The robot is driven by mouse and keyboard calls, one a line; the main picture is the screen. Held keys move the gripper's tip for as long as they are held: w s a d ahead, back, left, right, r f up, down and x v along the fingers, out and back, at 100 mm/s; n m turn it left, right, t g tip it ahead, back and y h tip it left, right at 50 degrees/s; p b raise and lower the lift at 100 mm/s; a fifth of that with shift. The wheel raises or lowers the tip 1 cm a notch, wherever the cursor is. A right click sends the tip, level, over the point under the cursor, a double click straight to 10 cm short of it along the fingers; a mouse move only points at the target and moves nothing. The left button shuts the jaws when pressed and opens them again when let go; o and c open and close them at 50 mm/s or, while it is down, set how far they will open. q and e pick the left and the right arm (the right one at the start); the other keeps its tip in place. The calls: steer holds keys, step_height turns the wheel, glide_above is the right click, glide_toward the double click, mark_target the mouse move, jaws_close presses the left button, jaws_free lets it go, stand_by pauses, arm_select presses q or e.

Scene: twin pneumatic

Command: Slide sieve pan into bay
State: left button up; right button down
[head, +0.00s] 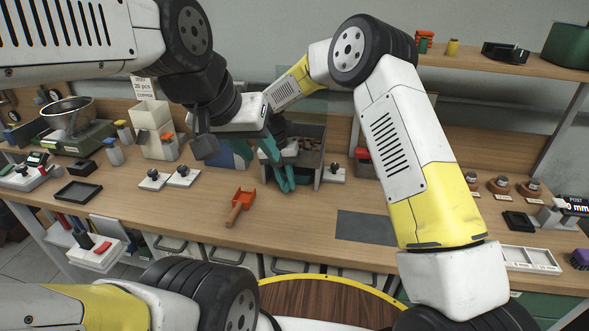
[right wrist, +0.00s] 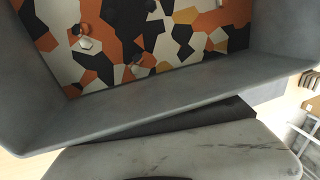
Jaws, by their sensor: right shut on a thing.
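A grey open-topped pan (head: 318,160) with brown bits inside stands on the bench, in the middle of the head view; I take it for the sieve pan. My right gripper (head: 279,170), with teal fingers, is shut at its left side. In the right wrist view a grey walled container (right wrist: 150,107) fills the upper part, with an orange, black and white patterned floor. My left gripper (head: 207,146) hangs higher and to the left, partly overlapping the right hand. Its jaw opening is unclear. I cannot make out the bay for certain.
An orange scoop (head: 241,205) with a wooden handle lies in front. A dark grey mat (head: 366,227) lies to its right. Further left are a beige dispenser (head: 154,132), black-knobbed white blocks (head: 184,176) and a scale with a metal bowl (head: 69,113). The front middle bench is mostly clear.

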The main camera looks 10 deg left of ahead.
steer(key=c, duration=1.3)
jaws_free()
step_height(320, 180, up, 8)
steer(key=a, duration=0.1)
steer(key=s+d+r+m+t+y, duration=0.1)
steer(key=s+d+r+m, duration=0.3)
steer(key=d+r+m, duration=0.45)
steer(key=s+d+r+m+t+y, duration=0.1)
steer(key=s+d+r+m, duration=0.3)
steer(key=d+r+m, duration=0.45)
steer(key=s+d+m+t, duration=0.1)
steer(key=s+d+m, duration=0.3)
steer(key=s+m, duration=0.1)
steer(key=s+d+r+m+t+y, duration=0.1)
steer(key=s+d+m, duration=0.3)
steer(key=s+m, duration=0.2)
steer(key=s+d+m+t+y, duration=0.1)
steer(key=s+d+m+t, duration=0.1)
steer(key=s+d+m, duration=0.2)
steer(key=shift+s+d+r+m, duration=0.1)
steer(key=shift+s+d+m, duration=0.05)
steer(key=shift+s+m, duration=0.55)
steer(key=shift+s+d+r+m, duration=0.1)
steer(key=shift+s+m, duration=0.25)
steer(key=shift+m, duration=0.55)
